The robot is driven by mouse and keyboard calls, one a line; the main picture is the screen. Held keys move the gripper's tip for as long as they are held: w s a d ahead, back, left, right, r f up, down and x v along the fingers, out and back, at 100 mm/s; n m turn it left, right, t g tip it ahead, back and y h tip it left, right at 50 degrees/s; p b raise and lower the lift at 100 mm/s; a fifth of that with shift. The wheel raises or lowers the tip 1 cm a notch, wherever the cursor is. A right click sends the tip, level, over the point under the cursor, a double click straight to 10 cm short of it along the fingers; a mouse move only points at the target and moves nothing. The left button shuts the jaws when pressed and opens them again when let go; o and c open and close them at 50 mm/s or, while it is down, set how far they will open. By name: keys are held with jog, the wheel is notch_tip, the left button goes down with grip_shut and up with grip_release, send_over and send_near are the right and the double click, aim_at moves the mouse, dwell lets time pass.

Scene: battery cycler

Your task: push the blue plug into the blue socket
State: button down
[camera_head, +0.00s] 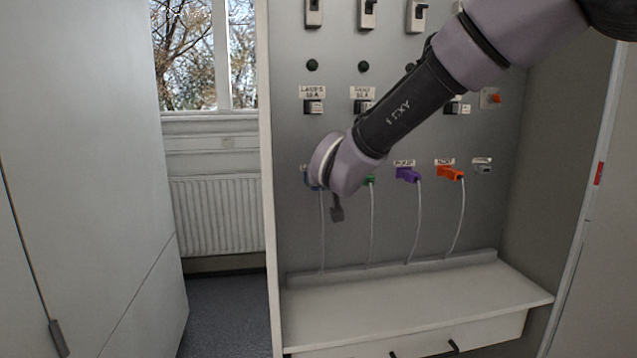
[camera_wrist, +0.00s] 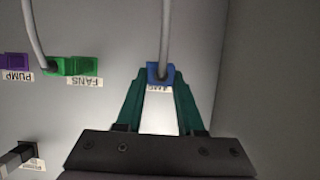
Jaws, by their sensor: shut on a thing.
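The blue plug (camera_wrist: 160,73) is between the green fingertips of my gripper (camera_wrist: 160,80) in the wrist view, with a grey cable running from it. My gripper is shut on it, close to the grey panel. I cannot tell the blue socket apart from the plug, nor how deep the plug sits. A white label lies by the plug, partly between the fingers.
Green (camera_head: 370,181), purple (camera_head: 408,174) and orange (camera_head: 451,173) plugs with hanging cables sit to the right on the panel. Switches (camera_head: 313,106) are above. A white shelf (camera_head: 410,306) juts out below. The panel's left edge (camera_head: 268,200) is near my wrist.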

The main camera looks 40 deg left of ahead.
jog(key=shift+w+a, duration=0.5)
jog(key=shift+a, duration=0.05)
dwell(0.4)
jog(key=shift+c, duration=2.2)
grip_release()
jog(key=shift+s+d, duration=0.1)
